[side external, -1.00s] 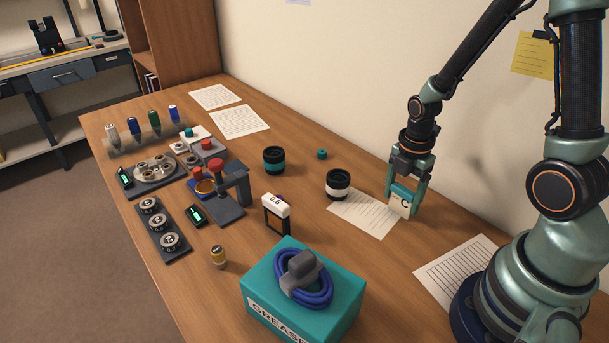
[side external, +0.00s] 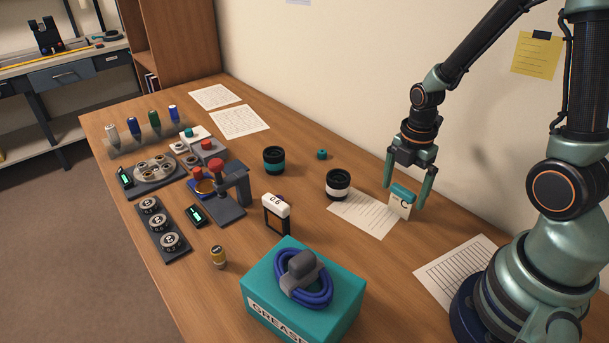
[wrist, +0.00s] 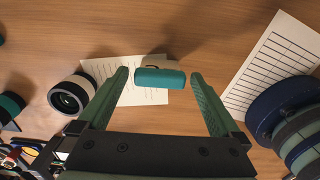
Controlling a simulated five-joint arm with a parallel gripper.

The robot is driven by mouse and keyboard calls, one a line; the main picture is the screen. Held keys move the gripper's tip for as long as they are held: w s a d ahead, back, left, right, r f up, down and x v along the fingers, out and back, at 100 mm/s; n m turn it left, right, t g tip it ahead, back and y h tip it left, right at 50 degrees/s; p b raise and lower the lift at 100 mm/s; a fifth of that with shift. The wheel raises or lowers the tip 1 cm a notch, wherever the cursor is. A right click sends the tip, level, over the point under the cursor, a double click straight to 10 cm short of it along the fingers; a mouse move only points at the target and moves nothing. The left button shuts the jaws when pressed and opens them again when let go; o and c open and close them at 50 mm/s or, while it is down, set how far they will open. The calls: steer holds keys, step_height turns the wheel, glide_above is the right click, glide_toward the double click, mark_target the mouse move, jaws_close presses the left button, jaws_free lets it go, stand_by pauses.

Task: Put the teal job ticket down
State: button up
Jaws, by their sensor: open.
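The teal job ticket (side external: 402,202) is a white card marked "C" with a teal top. It stands upright at the right edge of a printed sheet (side external: 360,216). My gripper (side external: 408,196) is open around it, with one finger on each side and a gap to the teal top. In the wrist view the ticket's teal top (wrist: 160,78) lies between the two spread fingers (wrist: 160,80), touching neither. The ticket's lower edge seems to rest on the table or the sheet.
A white-banded lens (side external: 338,186) stands left of the ticket. A teal-banded lens (side external: 273,160) and a small teal cap (side external: 322,154) are farther back. A lined sheet (side external: 460,272) lies to the right.

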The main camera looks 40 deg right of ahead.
mark_target(403, 190)
step_height(403, 190, up, 9)
steer(key=shift+r, duration=0.15)
steer(key=a+r+m+t, duration=0.5)
steer(key=a+r+m, duration=0.3)
steer(key=m, duration=1)
step_height(403, 190, up, 3)
steer(key=shift+s+a+f+t, duration=0.2)
steer(key=shift+s+a+t, duration=0.05)
steer(key=shift+t, duration=0.05)
